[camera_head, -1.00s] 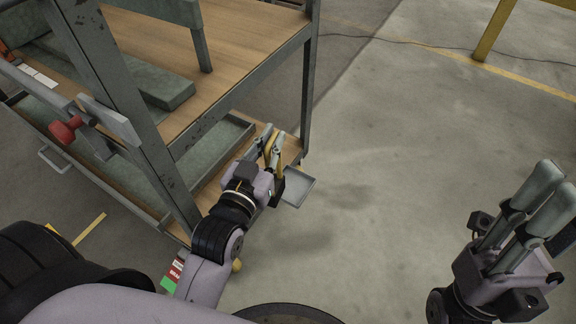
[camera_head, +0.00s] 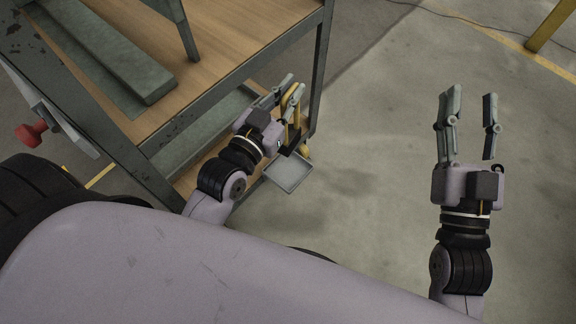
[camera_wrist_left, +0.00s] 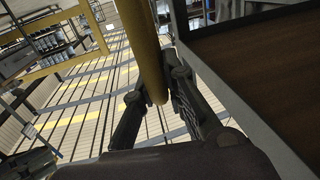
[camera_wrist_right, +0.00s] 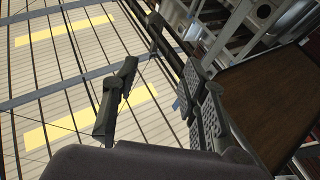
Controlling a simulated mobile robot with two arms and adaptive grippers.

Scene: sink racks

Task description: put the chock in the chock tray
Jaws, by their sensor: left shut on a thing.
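My left gripper (camera_head: 291,90) is shut on a yellow bar (camera_head: 284,112), beside the cart's lower right corner. A black block (camera_head: 294,139) shows just below the bar; the two look like parts of the chock, but the fingers and wrist hide how they join. In the left wrist view the yellow bar (camera_wrist_left: 146,45) runs up between the two fingers. A shallow grey tray (camera_head: 288,172), seemingly the chock tray, lies low beside the cart, just below the gripper in the picture; its inside looks empty. My right gripper (camera_head: 467,97) is open and empty over bare floor.
The grey metal cart has a wooden top (camera_head: 220,40) with a long green-grey beam (camera_head: 108,50), and a lower shelf. Its corner post (camera_head: 320,75) stands close to my left gripper. A red knob (camera_head: 31,133) is at left.

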